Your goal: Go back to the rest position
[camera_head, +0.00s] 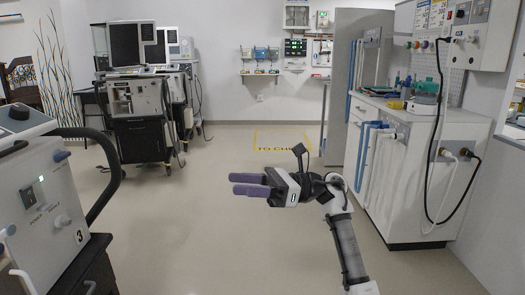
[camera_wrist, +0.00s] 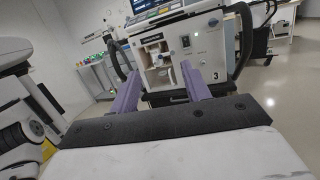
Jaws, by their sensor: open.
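My gripper (camera_head: 250,185) is in the middle of the head view, held out over open floor and pointing left. Its two purple fingers are apart with nothing between them. In the wrist view, my gripper (camera_wrist: 160,92) shows the same two fingers spread at either side. Beyond them stands the ventilator marked 3 (camera_wrist: 205,45), which is not touched. The same ventilator marked 3 (camera_head: 40,210) fills the left foreground of the head view, with a clear gap to the fingers.
More ventilators on dark carts (camera_head: 140,105) stand at the back left. A white counter (camera_head: 400,180) with hoses and bottles runs along the right. A yellow floor marking (camera_head: 283,149) lies ahead near the back wall. The middle floor is clear.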

